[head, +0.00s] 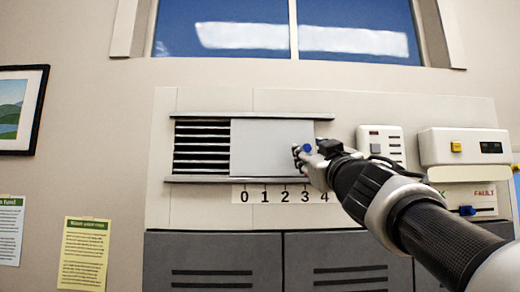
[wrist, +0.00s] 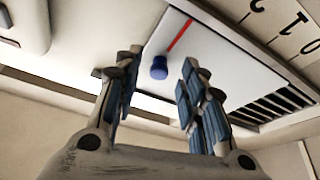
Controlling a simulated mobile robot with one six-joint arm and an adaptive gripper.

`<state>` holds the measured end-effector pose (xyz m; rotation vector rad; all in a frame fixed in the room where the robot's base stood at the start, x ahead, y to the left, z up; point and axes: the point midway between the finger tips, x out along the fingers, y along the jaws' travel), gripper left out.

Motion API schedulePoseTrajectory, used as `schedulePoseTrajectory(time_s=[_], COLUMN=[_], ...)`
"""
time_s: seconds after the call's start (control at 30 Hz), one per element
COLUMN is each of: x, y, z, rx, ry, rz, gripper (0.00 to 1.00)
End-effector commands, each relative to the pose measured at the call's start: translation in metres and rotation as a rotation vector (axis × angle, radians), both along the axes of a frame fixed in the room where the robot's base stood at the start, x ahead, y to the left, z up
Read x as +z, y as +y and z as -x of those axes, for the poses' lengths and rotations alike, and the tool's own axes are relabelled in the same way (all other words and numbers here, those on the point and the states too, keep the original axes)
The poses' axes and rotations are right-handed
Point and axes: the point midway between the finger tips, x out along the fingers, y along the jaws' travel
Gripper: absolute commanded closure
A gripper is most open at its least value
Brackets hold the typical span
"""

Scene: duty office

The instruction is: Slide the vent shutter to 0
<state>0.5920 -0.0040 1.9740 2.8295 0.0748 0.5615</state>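The vent shutter (head: 268,146) is a pale flat panel in a horizontal track on the wall. It covers the middle and right of the vent, leaving dark slats (head: 200,146) bare at the left. Its blue knob (head: 307,148) sits near its right end, roughly above 3 on the scale (head: 283,196). In the wrist view a red line (wrist: 180,36) runs on the panel from near the knob (wrist: 159,68) toward the scale. My gripper (head: 311,160) is at the knob. In the wrist view its fingers (wrist: 158,85) are apart on either side of the knob, with gaps showing.
To the right are a small white switch box (head: 380,143), a larger box with a yellow button (head: 464,147), and a panel marked FAULT with a blue slider (head: 467,210). Grey lockers (head: 213,260) stand below. The wall in front of the shutter's left part is clear.

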Motion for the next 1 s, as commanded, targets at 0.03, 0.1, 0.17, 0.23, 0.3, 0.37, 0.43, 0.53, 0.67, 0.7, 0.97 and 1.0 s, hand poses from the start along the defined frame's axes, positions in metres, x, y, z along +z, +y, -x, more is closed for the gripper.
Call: schedulePoseTrajectory(time_s=[0.03, 0.1, 0.17, 0.23, 0.3, 0.37, 0.43, 0.53, 0.67, 0.7, 0.97, 1.0], x=[0.0028, 0.0039, 0.0044, 0.0047, 0.0046, 0.0044, 0.0042, 0.0043, 0.0042, 0.0042, 0.0042, 0.0042], y=[0.0009, 0.0013, 0.0014, 0.0015, 0.0014, 0.0014, 0.0013, 0.0012, 0.0012, 0.0012, 0.0012, 0.0012], z=[-0.0044, -0.0084, -0.0101, -0.0108, -0.0109, -0.0108, -0.0107, -0.0107, -0.0106, -0.0106, -0.0105, -0.0105], rx=[0.001, 0.001, 0.0, 0.0, 0.0, 0.0, 0.0, 0.0, 0.0, 0.0, 0.0, 0.0], ry=[0.0, -0.001, -0.001, -0.001, -0.001, -0.001, -0.001, -0.001, -0.001, -0.001, -0.001, 0.0], rz=[0.0, 0.0, 0.0, 0.0, 0.001, 0.001, 0.0, 0.0, 0.0, 0.0, 0.0, 0.0], gripper=[0.62, 0.62, 0.62, 0.62, 0.62, 0.62, 0.62, 0.69, 0.78, 0.8, 0.98, 1.0])
